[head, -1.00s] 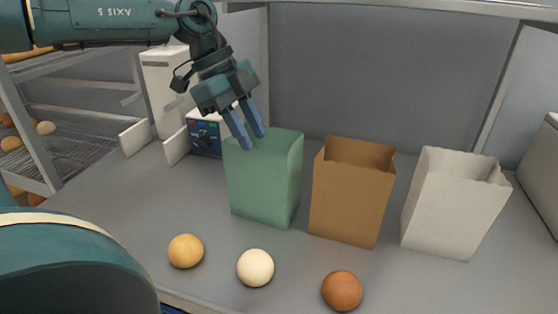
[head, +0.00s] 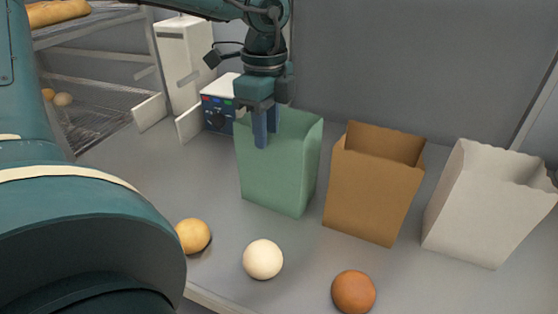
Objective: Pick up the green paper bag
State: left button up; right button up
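The green paper bag (head: 278,175) stands upright and open-topped on the grey counter, left of the brown bag. My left gripper (head: 266,140) points down at the bag's upper left rim. One blue finger shows in front of the bag's near left wall; the other is further back, close beside it. The tips overlap in this view, so I cannot tell whether they are closed on the paper wall. My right gripper is not in view.
A brown paper bag (head: 373,195) and a white paper bag (head: 485,215) stand to the right. A yellow bun (head: 193,236), a cream bun (head: 263,259) and a brown bun (head: 353,291) lie in front. A control box (head: 217,114) is behind left.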

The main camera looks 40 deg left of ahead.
aim_at(268, 162)
pick_arm(q)
jog(key=f, duration=0.4)
jog(key=shift+s+d+f, duration=0.2)
jog(key=shift+s+f, duration=0.05)
grip_shut()
